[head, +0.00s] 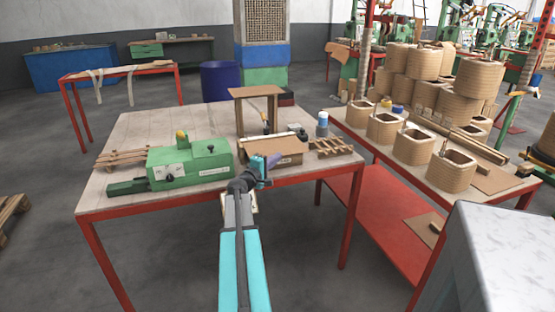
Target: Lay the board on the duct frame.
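My gripper (265,168) is over the front part of the wooden table, at the end of my teal arm. It is small and dark, with a purplish piece at its tip, and I cannot tell whether it is open or shut. A brown board-like piece (285,149) lies just behind and to the right of it, partly hidden by it. Slatted wooden frames lie on the table, one at the right (332,147) and one at the left (121,158). I cannot tell which is the duct frame. A brown stand with a flat top (255,92) rises behind the gripper.
A green machine (189,160) stands left of my gripper. A white-and-blue bottle (322,125) stands near the right slatted frame. A side table (482,180) holds several wound coils (414,148). The back left of the main table (165,122) is clear.

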